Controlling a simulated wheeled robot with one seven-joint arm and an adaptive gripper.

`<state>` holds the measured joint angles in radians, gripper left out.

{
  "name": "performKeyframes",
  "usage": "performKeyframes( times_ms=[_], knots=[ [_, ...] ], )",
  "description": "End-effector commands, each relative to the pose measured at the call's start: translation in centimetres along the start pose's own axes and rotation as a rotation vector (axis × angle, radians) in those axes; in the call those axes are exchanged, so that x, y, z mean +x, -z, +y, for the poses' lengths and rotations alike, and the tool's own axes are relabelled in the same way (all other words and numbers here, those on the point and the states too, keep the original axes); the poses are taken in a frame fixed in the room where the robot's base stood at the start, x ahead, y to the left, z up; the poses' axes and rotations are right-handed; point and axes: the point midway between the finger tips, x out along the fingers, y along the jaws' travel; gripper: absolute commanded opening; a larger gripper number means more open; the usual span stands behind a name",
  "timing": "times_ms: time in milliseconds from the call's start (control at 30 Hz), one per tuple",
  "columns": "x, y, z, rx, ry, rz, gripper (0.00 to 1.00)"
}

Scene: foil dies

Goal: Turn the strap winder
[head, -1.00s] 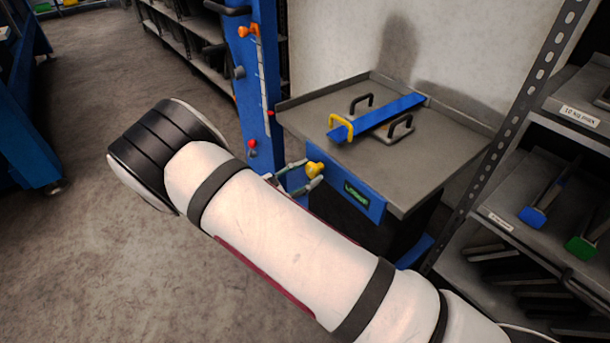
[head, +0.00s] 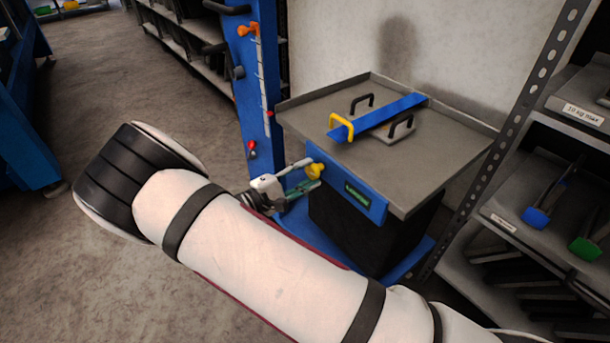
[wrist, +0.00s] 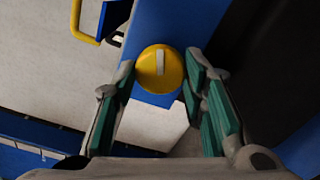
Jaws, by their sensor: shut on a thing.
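The strap winder, as I take it, is the yellow round knob (head: 315,170) on the blue front panel (head: 372,206) of the grey-topped table. In the wrist view the yellow knob (wrist: 160,68) shows a pale bar mark standing almost upright. My gripper (head: 313,172) reaches the knob from the front left, one finger above and one below it. In the wrist view my gripper (wrist: 160,72) has its green-padded fingers on both sides of the knob, shut on it. The exact contact at the fingertips is hard to see.
A blue bar with a yellow handle (head: 341,127) and dark handles lies on the grey tabletop (head: 440,155). A blue post (head: 254,85) with small knobs stands left of the table. Shelving (head: 530,190) stands close on the right. The floor at left is open.

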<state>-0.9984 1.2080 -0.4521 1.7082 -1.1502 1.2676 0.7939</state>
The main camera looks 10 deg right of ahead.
Motion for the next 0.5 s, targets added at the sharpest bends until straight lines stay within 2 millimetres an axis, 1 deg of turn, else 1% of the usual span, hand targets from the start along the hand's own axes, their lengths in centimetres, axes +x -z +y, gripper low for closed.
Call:
performKeyframes(
  times_ms=[200, 500],
  knots=[
    [0.01, -0.11, -0.16, 0.032, 0.002, -0.003, 0.11],
    [0.01, -0.11, -0.19, 0.035, 0.003, -0.003, 0.11]
  ],
)
